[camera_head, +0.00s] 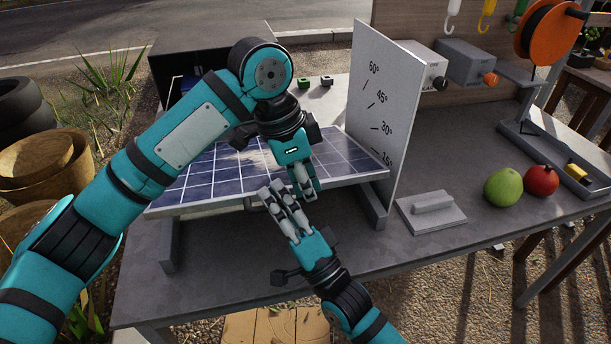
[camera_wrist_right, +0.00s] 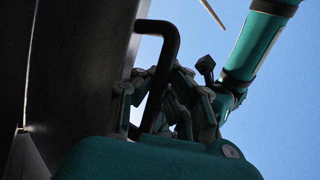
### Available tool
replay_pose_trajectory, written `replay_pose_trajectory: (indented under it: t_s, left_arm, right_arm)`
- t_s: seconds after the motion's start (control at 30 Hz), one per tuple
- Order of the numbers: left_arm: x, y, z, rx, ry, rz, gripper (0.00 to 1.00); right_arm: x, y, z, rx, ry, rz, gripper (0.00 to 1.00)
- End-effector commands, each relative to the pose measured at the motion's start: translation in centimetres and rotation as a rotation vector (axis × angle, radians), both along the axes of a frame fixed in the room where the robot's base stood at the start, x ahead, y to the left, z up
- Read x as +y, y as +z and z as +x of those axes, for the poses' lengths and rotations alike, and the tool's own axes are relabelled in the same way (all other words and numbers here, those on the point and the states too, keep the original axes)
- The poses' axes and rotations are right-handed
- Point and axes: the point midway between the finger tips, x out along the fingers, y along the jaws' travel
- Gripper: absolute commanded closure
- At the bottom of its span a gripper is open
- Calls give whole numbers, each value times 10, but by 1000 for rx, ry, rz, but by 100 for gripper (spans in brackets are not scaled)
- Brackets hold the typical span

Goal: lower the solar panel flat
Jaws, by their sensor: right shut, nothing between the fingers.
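The solar panel (camera_head: 345,157), blue with a white grid, rests on a grey frame on the table. It looks low and slightly tilted, its right edge near the 15° mark on the white angle board (camera_head: 373,100). My left gripper (camera_head: 306,192) points down over the panel's front part; whether its fingers are apart is unclear. My right gripper (camera_head: 273,194) is shut and empty at the panel's front edge, its fingers close to the left gripper's. In the right wrist view, a dark bent bar (camera_wrist_right: 160,45) stands by the fingers, beside a dark surface. My left arm hides the panel's back left.
A grey block with a handle (camera_head: 432,208), a green fruit (camera_head: 503,187) and a red fruit (camera_head: 541,180) are on the table at the right. Grey boxes (camera_head: 467,62) and an orange reel (camera_head: 549,32) stand behind.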

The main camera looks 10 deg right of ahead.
Motion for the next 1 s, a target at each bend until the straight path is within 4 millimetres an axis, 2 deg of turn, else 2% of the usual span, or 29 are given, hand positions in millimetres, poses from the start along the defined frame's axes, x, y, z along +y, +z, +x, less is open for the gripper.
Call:
replay_pose_trajectory:
  t_s: [0.03, 0.17, 0.37, 0.77, 0.87, 1.0]
  left_arm:
    - [1, -1, 0, 3, 0, 4, 100]
    - [1, -1, 0, 4, 0, 4, 100]
    - [1, -1, 0, 4, 0, 4, 100]
    - [0, -1, 0, 3, 0, 2, 100]
    - [0, -1, 0, 3, 0, 2, 100]
    - [0, 0, 0, 2, 0, 2, 100]
  right_arm:
    - [0, 6, -2, -14, 1, 8, 100]
    - [0, 7, -2, -15, 3, 10, 100]
    - [0, 6, -2, -15, 3, 10, 77]
    - [0, 3, -3, -8, 3, 7, 77]
    - [-4, -3, -9, -6, 3, 6, 77]
    - [-13, -17, -28, -5, 4, 6, 77]
